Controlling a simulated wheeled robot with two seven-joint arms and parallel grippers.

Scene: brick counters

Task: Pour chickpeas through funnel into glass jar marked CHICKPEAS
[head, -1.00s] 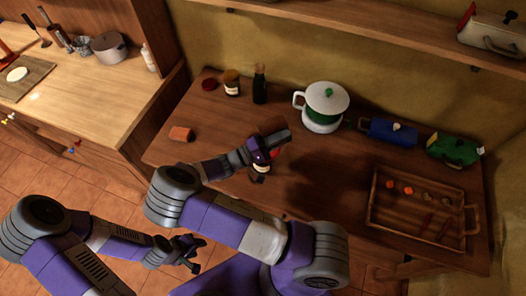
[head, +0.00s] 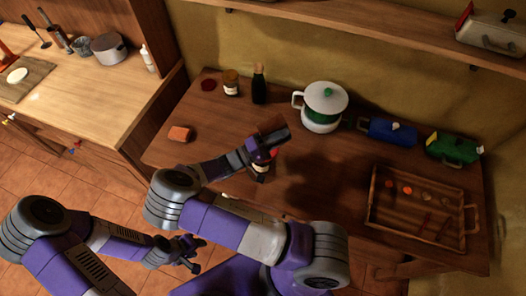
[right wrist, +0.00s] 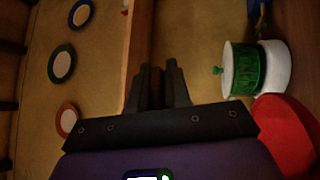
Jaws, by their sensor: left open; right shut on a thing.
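My right gripper (head: 268,146) is shut on a brown thing (head: 272,124) above the middle of the table; only part of it shows. In the right wrist view a strip of brown (right wrist: 157,92) shows between the fingers. Under and just beyond my right wrist stands a small jar (head: 261,176), its label unreadable, with a bit of a red funnel (head: 273,153) above it, mostly hidden by my arm. A large red surface, apparently the funnel (right wrist: 284,135), is at lower right in the right wrist view. My left gripper (head: 190,258) is open and empty, low in front of the table. No chickpeas can be made out.
A terracotta cup (head: 180,133) is at the table's left. At the back stand a labelled jar (head: 231,87), a dark bottle (head: 259,88) and a green-and-white pot (head: 322,108). Blue (head: 390,131) and green boxes (head: 453,148) and a wooden tray (head: 374,215) fill the right.

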